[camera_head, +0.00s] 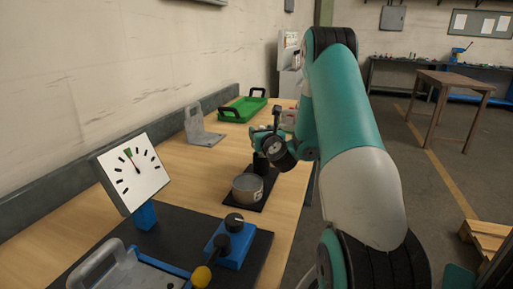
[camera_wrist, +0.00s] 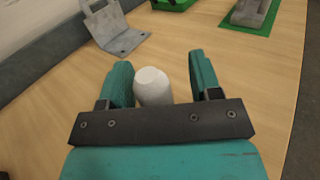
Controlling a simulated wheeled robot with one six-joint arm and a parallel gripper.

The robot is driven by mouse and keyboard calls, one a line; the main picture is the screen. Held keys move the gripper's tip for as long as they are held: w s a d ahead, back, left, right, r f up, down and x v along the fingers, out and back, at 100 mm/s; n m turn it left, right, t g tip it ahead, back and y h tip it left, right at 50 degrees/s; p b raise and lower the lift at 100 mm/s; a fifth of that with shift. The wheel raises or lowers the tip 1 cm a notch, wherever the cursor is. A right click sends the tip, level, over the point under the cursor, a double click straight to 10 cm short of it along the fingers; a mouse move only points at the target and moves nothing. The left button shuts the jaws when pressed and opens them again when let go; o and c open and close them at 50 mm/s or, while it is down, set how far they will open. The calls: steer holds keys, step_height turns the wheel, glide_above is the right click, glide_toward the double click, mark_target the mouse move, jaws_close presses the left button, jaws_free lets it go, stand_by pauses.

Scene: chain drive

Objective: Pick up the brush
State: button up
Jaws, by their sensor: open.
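My gripper (camera_wrist: 158,64) is open, with its two teal fingers on either side of a pale, rounded object (camera_wrist: 153,86). That object stands in the gap between the fingers, nearer the left one, with clear room on its right. Only its top and upper side show, so I cannot tell whether it is the brush. In the head view my gripper (camera_head: 260,133) is over the wooden table, beyond the round grey tin, and small. I cannot make out a brush with bristles in either view.
The wooden table (camera_head: 172,160) carries a grey metal bracket (camera_head: 204,133), a green tray (camera_head: 242,109) and a round grey tin (camera_head: 247,187). A dial (camera_head: 131,169) and a blue block (camera_head: 231,243) stand nearer. A grey part lies on a green mat (camera_wrist: 233,24).

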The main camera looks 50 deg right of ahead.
steer(key=shift+d, duration=0.1)
steer(key=shift+w+a, duration=0.1)
steer(key=shift+a, duration=0.1)
steer(key=shift+c, duration=0.7)
steer(key=shift+w+a, duration=0.1)
steer(key=c, duration=0.9)
steer(key=shift+r, duration=0.1)
